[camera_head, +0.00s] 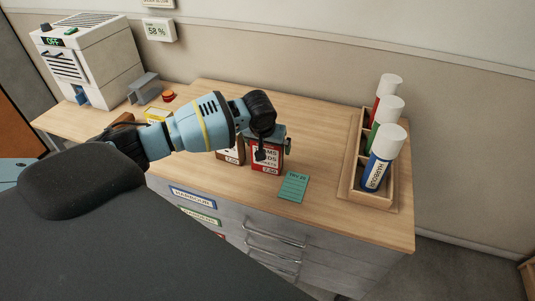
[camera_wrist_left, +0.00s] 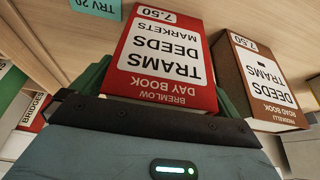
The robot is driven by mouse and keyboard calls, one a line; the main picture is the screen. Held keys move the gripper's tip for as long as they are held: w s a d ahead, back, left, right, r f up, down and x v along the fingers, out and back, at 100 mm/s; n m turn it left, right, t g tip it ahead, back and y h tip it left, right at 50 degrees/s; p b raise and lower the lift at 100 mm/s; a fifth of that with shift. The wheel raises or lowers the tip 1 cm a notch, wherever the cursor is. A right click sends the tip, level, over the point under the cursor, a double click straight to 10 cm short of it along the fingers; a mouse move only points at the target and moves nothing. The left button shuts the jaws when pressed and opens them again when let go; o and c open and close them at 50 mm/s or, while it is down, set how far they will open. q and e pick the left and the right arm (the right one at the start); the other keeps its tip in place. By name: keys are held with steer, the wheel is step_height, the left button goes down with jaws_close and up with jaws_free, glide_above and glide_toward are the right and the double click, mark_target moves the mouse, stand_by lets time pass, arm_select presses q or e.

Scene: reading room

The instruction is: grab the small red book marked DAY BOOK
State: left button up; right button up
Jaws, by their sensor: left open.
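The red book (camera_head: 266,164) stands on the wooden cabinet top, with a white label and a 7.50 tag. In the left wrist view its cover (camera_wrist_left: 166,52) reads BREMLOW DAY BOOK, upside down. My left gripper (camera_head: 270,137) is over the top of this book, which hides part of it. In the wrist view the jaws (camera_wrist_left: 165,92) are open, with a green finger on either side of the red book; whether they touch it I cannot tell. My right gripper is not in view.
A brown book (camera_head: 232,153) stands close left of the red one; its cover (camera_wrist_left: 262,82) reads ROAD BOOK. A teal card (camera_head: 293,186) lies to the right. A wooden rack (camera_head: 356,180) holds white-capped tubes. A white machine (camera_head: 90,62) stands far left.

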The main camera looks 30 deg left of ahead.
arm_select(q)
steer(key=c, duration=1)
steer(key=shift+o, duration=0.2)
steer(key=shift+r, duration=0.1)
step_height(320, 180, up, 10)
steer(key=shift+p, duration=0.35)
